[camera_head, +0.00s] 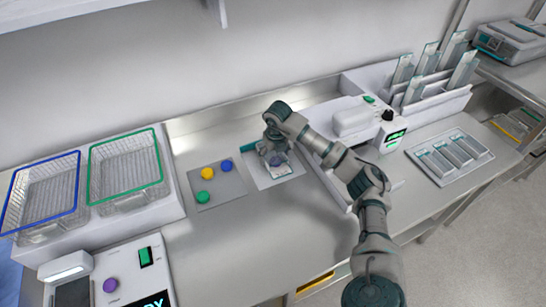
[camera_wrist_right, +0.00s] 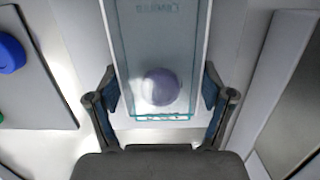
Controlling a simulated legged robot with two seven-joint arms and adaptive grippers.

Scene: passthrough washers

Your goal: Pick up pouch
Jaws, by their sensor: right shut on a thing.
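The pouch (camera_head: 284,172) is a clear, teal-edged packet with a purple round washer inside, at a white mat on the counter. It shows close up in the right wrist view (camera_wrist_right: 160,40), with the washer (camera_wrist_right: 161,87) near its lower edge. My right gripper (camera_head: 274,157) reaches down over it. In the right wrist view my right gripper (camera_wrist_right: 159,78) has a finger on each side edge of the pouch and is shut on it. Whether the pouch still touches the mat cannot be told. My left gripper is not in view.
A grey mat (camera_head: 231,188) left of the pouch holds yellow, blue and green pieces. Blue-rimmed (camera_head: 77,180) and green-rimmed (camera_head: 160,160) wire baskets stand further left. A white machine (camera_head: 352,118), a rack of upright pouches and a pouch tray (camera_head: 440,178) stand right.

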